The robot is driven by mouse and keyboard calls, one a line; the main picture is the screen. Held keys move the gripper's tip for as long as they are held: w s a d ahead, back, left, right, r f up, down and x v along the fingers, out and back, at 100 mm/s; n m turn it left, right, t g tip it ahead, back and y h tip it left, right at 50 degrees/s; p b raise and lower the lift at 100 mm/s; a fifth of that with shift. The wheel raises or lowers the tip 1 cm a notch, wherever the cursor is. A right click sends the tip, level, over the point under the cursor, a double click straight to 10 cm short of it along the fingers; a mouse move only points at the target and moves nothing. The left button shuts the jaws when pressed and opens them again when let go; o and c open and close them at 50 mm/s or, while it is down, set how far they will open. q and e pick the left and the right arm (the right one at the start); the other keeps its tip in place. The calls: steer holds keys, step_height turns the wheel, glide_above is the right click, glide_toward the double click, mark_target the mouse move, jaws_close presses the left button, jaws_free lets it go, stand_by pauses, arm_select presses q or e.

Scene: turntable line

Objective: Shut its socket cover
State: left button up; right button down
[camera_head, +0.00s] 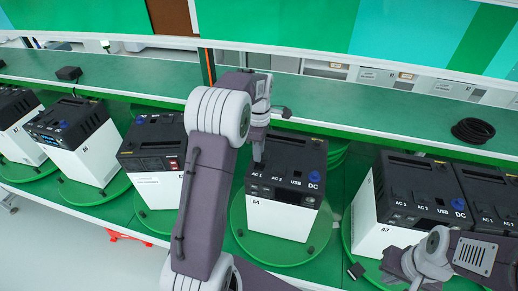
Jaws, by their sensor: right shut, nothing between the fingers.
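A black-topped white power unit marked A4 (277,218) stands on a green round turntable (242,240) in the middle. Its top edge carries the labels AC 1, AC 2, USB and DC, with a blue round piece (314,176) above DC. My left gripper (258,165) points down at the top of this unit, just above the AC 1 label. Its fingertips are small and dark, and I cannot tell whether they touch a cover or are open. My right gripper (392,265) is low at the right, shut and empty, in front of unit A3 (368,222).
More similar units stand to the left (75,135) and right (490,190) on turntables. A green shelf (350,105) runs behind them, with a black coil (473,130) on it. My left arm hides part of the unit (153,160) left of A4.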

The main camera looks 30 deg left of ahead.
arm_select(q)
steer(key=shift+s+d+r, duration=0.1)
steer(key=shift+s+d, duration=0.1)
steer(key=shift+d, duration=0.15)
steer(key=shift+w+a+f, duration=0.2)
steer(key=shift+w+a, duration=0.05)
steer(key=shift+w, duration=0.15)
jaws_close()
steer(key=shift+s, duration=0.1)
steer(key=shift+r, duration=0.1)
stand_by(0.5)
